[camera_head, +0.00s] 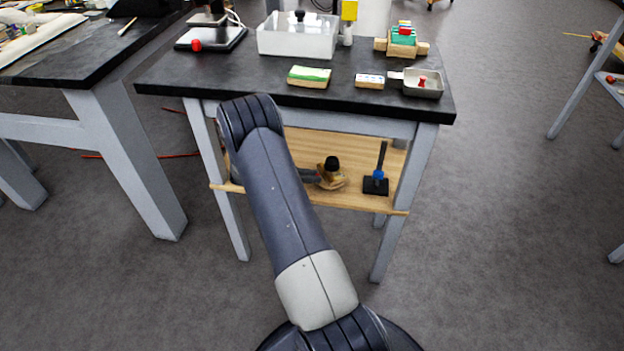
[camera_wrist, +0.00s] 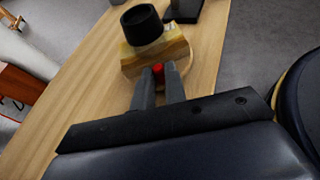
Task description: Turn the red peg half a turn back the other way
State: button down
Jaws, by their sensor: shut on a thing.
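The red peg (camera_wrist: 157,69) shows in the wrist view as a small red bit between my fingertips, at the near side of a yellowish block. My gripper (camera_wrist: 158,75) is shut on the peg. The block (camera_wrist: 150,50) carries a thick black cap (camera_wrist: 143,24) and sits on the wooden lower shelf. In the head view the block (camera_head: 333,182) is on the shelf under the dark table, and my gripper (camera_head: 312,176) reaches it from the left, partly hidden by my arm. The peg cannot be made out there.
The wooden shelf (camera_head: 290,148) has a black stand with a blue collar (camera_head: 379,176) right of the block. The table top (camera_head: 230,80) above holds a clear bin (camera_head: 297,40), a sponge (camera_head: 309,77) and a metal tray (camera_head: 423,90). Table legs flank the shelf.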

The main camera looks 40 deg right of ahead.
jog(key=shift+w+d+f+m+g+y+b, duration=0.15)
jog(key=shift+w+m+g+y+b, duration=0.25)
jog(key=shift+m+g, duration=0.25)
jog(key=shift+w+d+r+m+g+y+b, duration=0.1)
jog(key=shift+w+d+m+g+y+b, duration=0.15)
jog(key=shift+m+g+y+b, duration=0.25)
jog(key=shift+w+d+f+m+g+y+b, duration=0.1)
jog(key=shift+w+m+g+y+b, duration=0.2)
jog(key=shift+m+g, duration=0.45)
jog(key=shift+w+d+m+g+y+b, duration=0.2)
jog(key=shift+w+m+g+y+b, duration=0.05)
jog(key=shift+m+g+y+b, duration=0.25)
jog(key=shift+w+d+m+g+y+b, duration=0.25)
jog(key=shift+m+g+y+b, duration=0.15)
jog(key=shift+m, duration=0.2)
jog(key=shift+w+m+g, duration=0.1)
jog(key=shift+m+g, duration=0.2)
jog(key=c, duration=1.5)
grip_release()
jog(key=shift+o, duration=0.2)
jog(key=shift+r, duration=0.25)
